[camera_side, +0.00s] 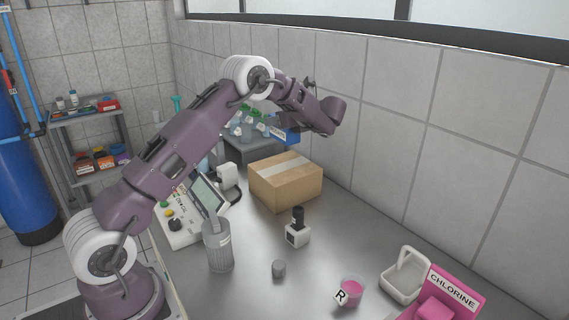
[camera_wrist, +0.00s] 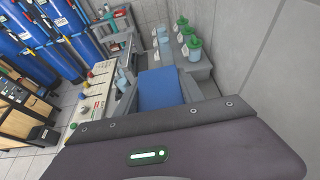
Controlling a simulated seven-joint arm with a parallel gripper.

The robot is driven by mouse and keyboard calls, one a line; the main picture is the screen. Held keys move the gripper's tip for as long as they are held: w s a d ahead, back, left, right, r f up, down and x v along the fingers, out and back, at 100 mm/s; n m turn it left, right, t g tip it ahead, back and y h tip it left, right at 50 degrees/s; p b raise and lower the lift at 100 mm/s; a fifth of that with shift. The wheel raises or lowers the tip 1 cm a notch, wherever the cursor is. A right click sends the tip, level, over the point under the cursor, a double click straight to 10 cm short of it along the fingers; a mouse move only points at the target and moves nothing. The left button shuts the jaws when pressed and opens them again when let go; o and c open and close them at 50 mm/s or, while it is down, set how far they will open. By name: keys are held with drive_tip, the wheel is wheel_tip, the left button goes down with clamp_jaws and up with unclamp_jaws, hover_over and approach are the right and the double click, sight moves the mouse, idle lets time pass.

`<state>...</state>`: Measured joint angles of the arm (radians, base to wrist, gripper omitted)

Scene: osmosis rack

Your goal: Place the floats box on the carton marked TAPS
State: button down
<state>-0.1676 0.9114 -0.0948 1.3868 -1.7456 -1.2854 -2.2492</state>
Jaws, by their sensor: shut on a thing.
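A blue box (camera_side: 288,136), which I take to be the floats box, is held in the air by my gripper (camera_side: 302,130), above and behind the carton in the side view. My arm partly covers it. The blue box also shows in the wrist view (camera_wrist: 160,89), just beyond my gripper's dark body. A closed tan carton (camera_side: 286,182) with a pale tape strip stands on the bench against the wall. No TAPS marking is readable on it. Its top is empty, with the box apart from it.
A control panel (camera_side: 184,222) is left of the carton. Green-capped bottles (camera_wrist: 189,45) stand beyond.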

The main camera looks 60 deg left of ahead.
wheel_tip(320, 180, down, 9)
drive_tip(key=shift+r, duration=0.1)
drive_tip(key=c, duration=0.7)
unclamp_jaws()
drive_tip(key=shift+f, duration=0.2)
